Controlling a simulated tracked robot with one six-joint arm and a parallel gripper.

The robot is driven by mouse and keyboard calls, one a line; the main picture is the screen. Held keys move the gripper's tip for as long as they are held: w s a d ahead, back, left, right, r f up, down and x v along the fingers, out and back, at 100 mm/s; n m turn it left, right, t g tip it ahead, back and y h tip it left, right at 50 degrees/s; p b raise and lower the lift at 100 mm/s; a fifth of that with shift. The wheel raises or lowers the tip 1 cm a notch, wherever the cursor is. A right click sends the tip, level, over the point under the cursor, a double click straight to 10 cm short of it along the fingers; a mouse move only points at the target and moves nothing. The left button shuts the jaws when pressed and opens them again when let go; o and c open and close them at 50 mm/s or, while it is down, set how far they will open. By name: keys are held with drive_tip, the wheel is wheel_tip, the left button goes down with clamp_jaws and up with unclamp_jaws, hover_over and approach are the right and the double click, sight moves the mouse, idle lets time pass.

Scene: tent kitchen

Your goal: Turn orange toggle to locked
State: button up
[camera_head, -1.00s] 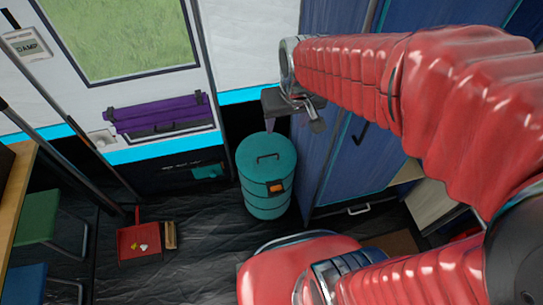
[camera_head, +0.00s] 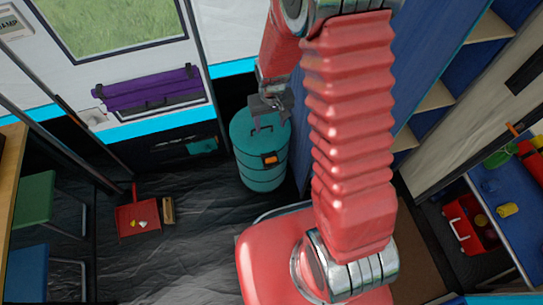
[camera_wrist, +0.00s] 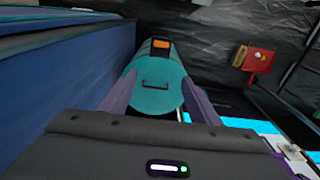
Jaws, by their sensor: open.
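In the wrist view the toggle (camera_wrist: 161,44) shows at the far side of the canister (camera_wrist: 158,75), beyond the lid handle. My gripper (camera_head: 270,122) is above the lid in the head view, in front of part of it. In the wrist view my gripper (camera_wrist: 160,108) has its two fingers spread apart with nothing between them, pointing at the lid. I cannot tell how the toggle is turned.
A blue cabinet wall stands close on the right of the canister. A red dustpan (camera_head: 137,218) with small bits and a brush lies on the dark floor to the left. A purple roll (camera_head: 150,89) is on the tent wall. Floor in front of the canister is mostly clear.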

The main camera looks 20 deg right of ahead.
hover_over(271, 159)
wheel_tip(271, 159, down, 9)
drive_tip(key=shift+g, duration=0.4)
drive_tip(key=shift+f, duration=6.9)
drive_tip(key=shift+c, duration=0.7)
drive_tip(key=c, duration=0.9)
